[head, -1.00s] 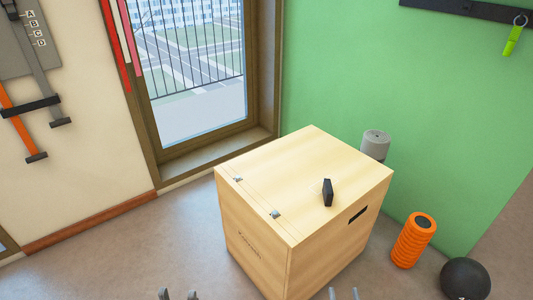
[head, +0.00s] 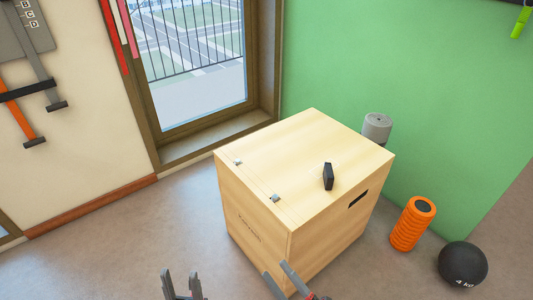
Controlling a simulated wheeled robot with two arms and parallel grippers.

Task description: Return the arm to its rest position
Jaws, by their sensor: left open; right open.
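My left gripper (head: 182,284) is at the bottom edge of the head view, left of the wooden box. Its fingers point up, are apart and hold nothing. My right gripper (head: 279,276) is at the bottom, in front of the box's lower front corner in the picture. Its fingers are apart with nothing between them. I cannot tell whether it touches the box. Most of both arms is out of view.
Floor (head: 110,250) at left is clear.

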